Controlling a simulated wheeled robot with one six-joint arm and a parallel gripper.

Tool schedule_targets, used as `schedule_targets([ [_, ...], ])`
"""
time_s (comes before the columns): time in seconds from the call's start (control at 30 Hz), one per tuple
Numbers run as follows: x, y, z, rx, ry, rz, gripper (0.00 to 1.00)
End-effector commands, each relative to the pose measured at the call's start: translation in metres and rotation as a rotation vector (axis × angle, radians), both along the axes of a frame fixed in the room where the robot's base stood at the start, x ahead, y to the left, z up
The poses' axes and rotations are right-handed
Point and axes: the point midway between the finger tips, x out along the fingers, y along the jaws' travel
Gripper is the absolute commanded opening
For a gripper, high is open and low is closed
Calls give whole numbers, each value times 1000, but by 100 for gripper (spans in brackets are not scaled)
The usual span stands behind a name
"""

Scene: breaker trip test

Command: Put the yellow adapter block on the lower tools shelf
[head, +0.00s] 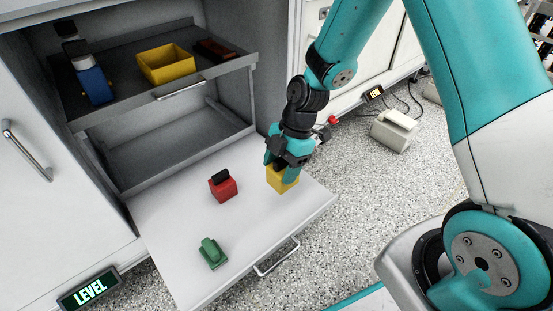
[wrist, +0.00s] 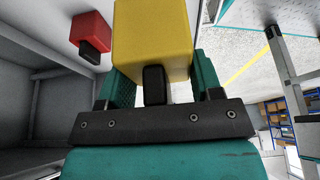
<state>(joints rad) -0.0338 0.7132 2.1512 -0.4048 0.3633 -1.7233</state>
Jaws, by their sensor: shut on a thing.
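My gripper (head: 280,166) is shut on the yellow adapter block (head: 283,180), over the right part of a white pull-out surface (head: 165,222). In the wrist view the yellow block (wrist: 152,38) sits between the teal fingers (wrist: 155,85), with its black knob toward the gripper. I cannot tell whether the block touches the surface. Inside the cabinet, a lower grey shelf (head: 150,150) is empty where I can see it. Above it, an upper grey shelf (head: 125,102) is pulled out partway.
A red block (head: 223,189) with a black knob and a green piece (head: 212,252) rest on the white surface. The upper shelf holds a blue item (head: 94,86), a yellow bin (head: 166,63) and a brown item (head: 215,49).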

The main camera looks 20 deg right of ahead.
Motion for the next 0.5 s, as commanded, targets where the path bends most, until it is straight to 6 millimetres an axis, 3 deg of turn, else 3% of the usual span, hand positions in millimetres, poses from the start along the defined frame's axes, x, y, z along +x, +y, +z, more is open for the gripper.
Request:
schedule_targets([
  [0.03,0,0,-18,1,2,1,0],
  [0.2,0,0,-51,1,-1,1,0],
  [0.5,1,0,-71,1,-2,-1,0],
])
